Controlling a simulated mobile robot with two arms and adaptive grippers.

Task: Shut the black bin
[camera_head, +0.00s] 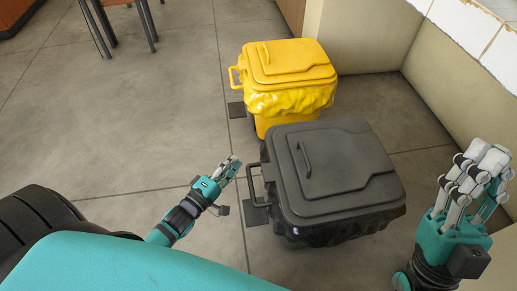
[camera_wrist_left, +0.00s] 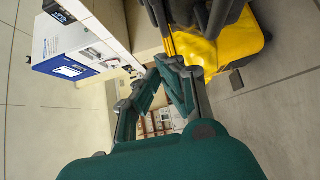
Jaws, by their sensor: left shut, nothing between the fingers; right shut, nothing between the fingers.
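The black bin (camera_head: 335,175) stands on the floor in the middle right of the head view. Its lid lies flat over the top, and a dark bag edge shows below the rim. A bar handle sticks out on its left side. My left gripper (camera_head: 231,165) is shut and empty, just left of that handle, with a small apparent gap. The left gripper's fingers also show in the left wrist view (camera_wrist_left: 170,68). My right gripper (camera_head: 490,160) is shut and empty, to the right of the bin and apart from it.
A yellow bin (camera_head: 286,80) with its lid down stands behind the black bin; it also shows in the left wrist view (camera_wrist_left: 228,50). A beige wall runs along the right. Chair legs (camera_head: 125,20) stand at the top left. The floor at left is clear.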

